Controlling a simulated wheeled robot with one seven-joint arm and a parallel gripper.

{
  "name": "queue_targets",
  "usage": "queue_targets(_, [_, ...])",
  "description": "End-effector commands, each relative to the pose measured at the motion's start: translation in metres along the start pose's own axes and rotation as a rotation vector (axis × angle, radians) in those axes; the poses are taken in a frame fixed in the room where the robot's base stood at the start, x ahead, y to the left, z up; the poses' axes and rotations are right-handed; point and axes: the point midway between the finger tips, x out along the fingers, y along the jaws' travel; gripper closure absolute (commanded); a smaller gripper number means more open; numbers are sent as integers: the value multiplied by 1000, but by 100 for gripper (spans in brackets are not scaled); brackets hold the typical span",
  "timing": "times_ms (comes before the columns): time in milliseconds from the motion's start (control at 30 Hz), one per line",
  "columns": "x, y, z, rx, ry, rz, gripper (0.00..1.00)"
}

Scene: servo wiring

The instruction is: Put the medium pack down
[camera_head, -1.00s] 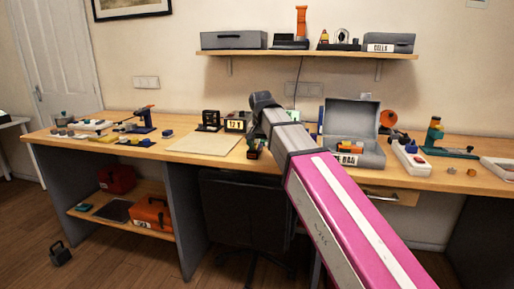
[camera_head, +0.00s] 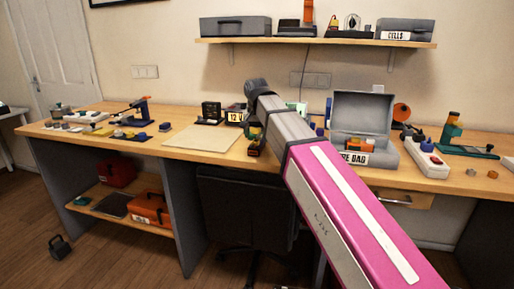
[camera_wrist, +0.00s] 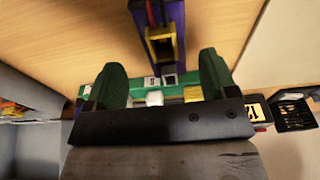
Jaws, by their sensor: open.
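My gripper is open in the wrist view (camera_wrist: 162,78), its two green-padded fingers standing apart. Between and beyond them lies a green piece (camera_wrist: 140,90) with a small lettered label, a white round part and a yellow block (camera_wrist: 193,93). A blue-purple piece with a yellow inset (camera_wrist: 160,45) lies just past the fingertips. I cannot tell which of these is the medium pack, nor whether a finger touches it. In the head view my arm reaches over the workbench (camera_head: 160,143), and its grey wrist hides most of what lies behind it.
An open grey case with a label (camera_head: 410,150) stands right of my arm. A black unit labelled 12 V (camera_head: 235,117) stands to the left, beside a bare tan mat (camera_head: 200,138). A white strip (camera_head: 425,160) lies at the right. A wall shelf (camera_head: 315,42) hangs above.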

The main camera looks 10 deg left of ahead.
Motion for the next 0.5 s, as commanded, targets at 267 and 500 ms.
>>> queue_targets(267, [22,-4,-2,0,-1,1,21])
queue_targets(500, [50,-6,-2,0,-1,0,21])
